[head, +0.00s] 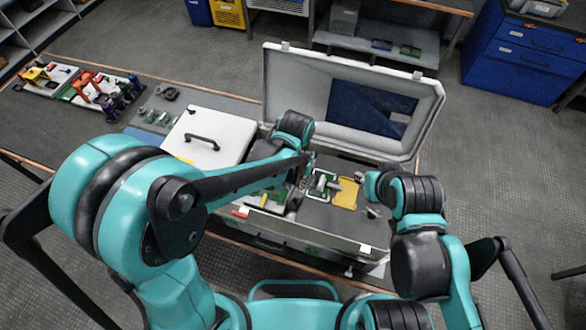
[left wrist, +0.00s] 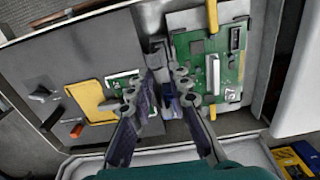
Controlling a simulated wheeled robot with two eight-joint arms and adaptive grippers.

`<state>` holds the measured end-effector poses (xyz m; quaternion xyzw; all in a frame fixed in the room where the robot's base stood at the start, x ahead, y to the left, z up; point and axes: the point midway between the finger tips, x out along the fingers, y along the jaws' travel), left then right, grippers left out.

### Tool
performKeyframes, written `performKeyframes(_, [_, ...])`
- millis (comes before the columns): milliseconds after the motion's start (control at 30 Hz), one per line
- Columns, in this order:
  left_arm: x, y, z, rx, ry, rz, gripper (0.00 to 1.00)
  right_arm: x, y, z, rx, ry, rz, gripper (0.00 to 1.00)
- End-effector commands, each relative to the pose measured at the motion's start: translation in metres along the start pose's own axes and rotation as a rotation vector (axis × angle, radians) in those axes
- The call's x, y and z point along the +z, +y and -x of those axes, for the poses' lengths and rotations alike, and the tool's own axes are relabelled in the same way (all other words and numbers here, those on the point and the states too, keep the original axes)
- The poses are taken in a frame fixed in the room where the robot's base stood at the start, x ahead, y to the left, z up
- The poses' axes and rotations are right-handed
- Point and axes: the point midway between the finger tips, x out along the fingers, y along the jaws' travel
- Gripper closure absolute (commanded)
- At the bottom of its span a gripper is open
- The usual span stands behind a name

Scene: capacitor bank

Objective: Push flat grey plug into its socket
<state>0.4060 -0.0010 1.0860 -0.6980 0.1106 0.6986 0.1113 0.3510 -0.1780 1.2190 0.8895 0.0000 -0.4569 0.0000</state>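My left gripper (left wrist: 166,75) reaches down into the grey case beside a green circuit board (left wrist: 232,75). Its fingers lean toward each other with a narrow gap at the tips. A dark grey piece (left wrist: 157,50) shows at the tips; I cannot tell whether it is gripped. A long light grey connector (left wrist: 214,75) stands on the board. I cannot tell for certain which grey part is the flat plug, or see its socket clearly. In the head view the left arm hides much of the board. My right gripper (head: 364,181) is low near a yellow plate (head: 345,194); its fingers are too small to read.
The open case has a raised lid (head: 428,115) at the back and a front wall close to both arms. A white box with a black handle (head: 205,142) stands to the left. A small dark part (left wrist: 42,91) and an orange piece (left wrist: 77,130) lie near the yellow plate.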

Motion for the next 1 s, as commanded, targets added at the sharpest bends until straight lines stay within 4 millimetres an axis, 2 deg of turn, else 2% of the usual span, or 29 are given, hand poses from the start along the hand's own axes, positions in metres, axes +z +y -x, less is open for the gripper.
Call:
performKeyframes(33, [-0.001,0.000,-0.010,0.000,0.001,0.000,0.82,0.002,0.000,-0.003,0.000,0.000,0.000,0.68])
performKeyframes(200, [-0.001,-0.001,-0.037,0.000,0.001,0.001,0.82,0.004,0.000,-0.006,0.000,0.000,0.000,0.68])
performKeyframes(400, [-0.001,-0.001,-0.056,0.000,0.002,0.001,0.82,0.006,0.000,-0.009,0.000,0.000,0.000,0.68])
performKeyframes(733, [-0.001,-0.001,-0.059,0.000,0.002,0.001,0.82,0.006,0.000,-0.009,0.000,0.000,0.000,0.68])
performKeyframes(767, [-0.001,-0.001,-0.059,0.000,0.002,0.001,0.87,0.006,0.000,-0.009,0.000,0.000,0.000,0.68])
performKeyframes(800, [-0.001,-0.001,-0.059,0.000,0.002,0.001,0.98,0.006,0.000,-0.009,0.000,0.000,0.000,0.68])
performKeyframes(833, [-0.001,-0.001,-0.059,0.000,0.002,0.001,1.00,0.006,0.000,-0.009,0.000,0.000,0.000,0.68])
performKeyframes(933, [-0.001,-0.001,-0.059,0.000,0.002,0.001,1.00,0.006,0.000,-0.009,0.000,0.000,0.000,0.68])
performKeyframes(967, [-0.001,-0.001,-0.059,0.000,0.002,0.001,0.96,0.006,0.000,-0.009,0.000,0.000,0.000,0.68])
performKeyframes(1000, [-0.001,-0.001,-0.059,0.000,0.002,0.001,1.00,0.006,0.000,-0.009,0.000,0.000,0.000,0.68])
